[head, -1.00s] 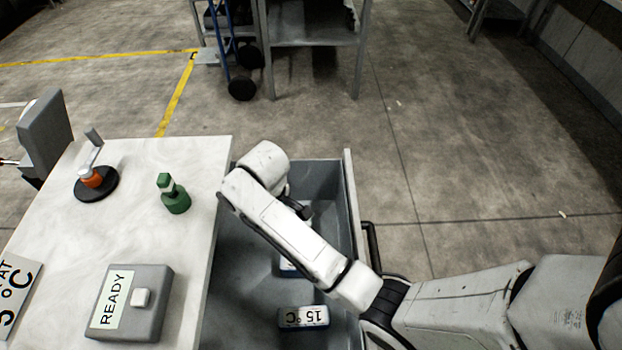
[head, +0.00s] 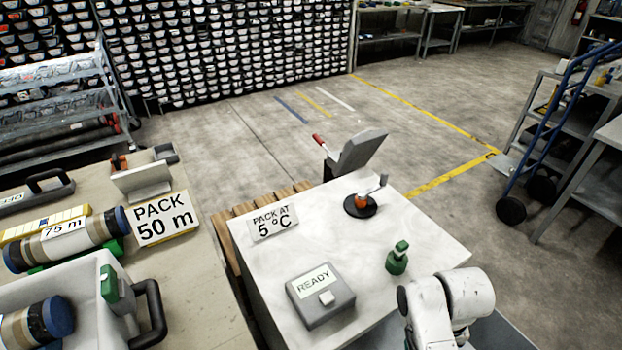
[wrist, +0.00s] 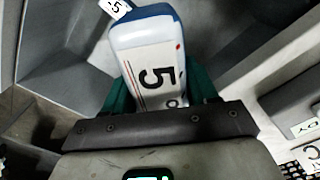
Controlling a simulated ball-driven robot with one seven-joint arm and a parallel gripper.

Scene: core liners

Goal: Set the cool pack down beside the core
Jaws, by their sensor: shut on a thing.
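The cool pack (wrist: 155,60), white with a blue end and marked 5 °C, sits between the green fingers of my gripper (wrist: 160,90) in the wrist view. The gripper is shut on it, with grey drawer walls around. In the head view only white links of my arm show at the lower right; gripper and pack are out of sight there. Two blue-capped cores lie at the left: one (head: 85,243) labelled 75 m on green supports, one (head: 35,322) in a pale crate (head: 90,285), cut by the frame edge. A sign (head: 162,217) reads PACK 50 m.
The white table holds a PACK AT 5 °C sign (head: 272,222), a grey READY box (head: 320,297), a green bottle (head: 397,260) and a black-based device (head: 361,206). A black crate handle (head: 152,315) rises at the left. Another label, -5 (wrist: 115,6), shows in the wrist view.

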